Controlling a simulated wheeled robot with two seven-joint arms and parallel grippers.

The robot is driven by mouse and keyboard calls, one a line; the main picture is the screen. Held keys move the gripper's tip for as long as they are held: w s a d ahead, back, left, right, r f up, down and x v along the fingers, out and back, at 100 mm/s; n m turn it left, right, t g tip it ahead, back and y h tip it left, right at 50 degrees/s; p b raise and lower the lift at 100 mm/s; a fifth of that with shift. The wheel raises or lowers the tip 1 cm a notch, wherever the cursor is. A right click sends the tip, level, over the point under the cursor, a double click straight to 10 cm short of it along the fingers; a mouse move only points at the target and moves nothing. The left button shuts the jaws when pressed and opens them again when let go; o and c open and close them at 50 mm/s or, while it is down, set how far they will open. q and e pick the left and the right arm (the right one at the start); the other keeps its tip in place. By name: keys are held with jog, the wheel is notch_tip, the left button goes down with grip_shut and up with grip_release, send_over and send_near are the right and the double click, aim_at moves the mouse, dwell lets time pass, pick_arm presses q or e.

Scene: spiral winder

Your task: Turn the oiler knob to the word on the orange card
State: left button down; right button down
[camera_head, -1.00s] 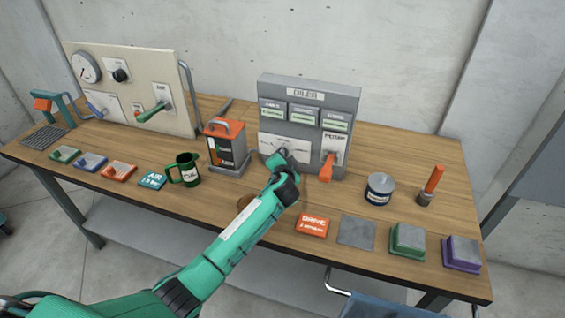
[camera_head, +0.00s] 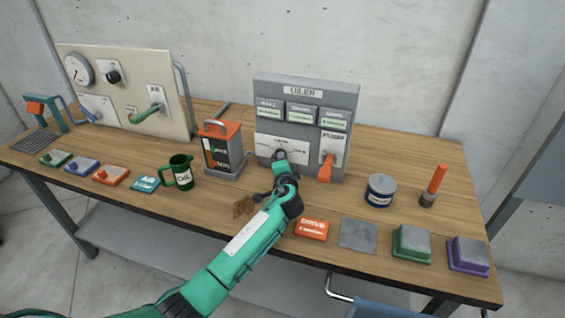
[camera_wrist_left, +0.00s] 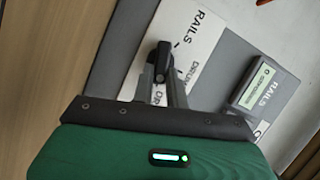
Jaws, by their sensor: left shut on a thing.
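The grey oiler (camera_head: 345,95) stands at the back of the bench, with a white dial plate (camera_head: 262,143) low on its front. The orange card (camera_head: 311,229) lies flat near the front edge and reads DRIVE, with a smaller line I cannot read. My left gripper (camera_head: 280,157) is at the dial plate and hides the knob in the head view. In the left wrist view its fingers (camera_wrist_left: 162,88) are shut on the black oiler knob (camera_wrist_left: 162,58). RAILS and DRUM show on the plate (camera_wrist_left: 190,30); other lettering is partly covered. I cannot tell which word the knob points to. My right gripper is out of view.
An orange pump lever (camera_head: 325,168) sits just right of the knob. An orange-topped can (camera_head: 222,155) and a green oil mug (camera_head: 180,172) stand to the left. A blue tin (camera_head: 380,190) stands to the right. A brush (camera_head: 243,206) lies beside my forearm.

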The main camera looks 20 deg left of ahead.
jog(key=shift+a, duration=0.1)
pick_arm(q)
jog(key=c, duration=1.4)
grip_release()
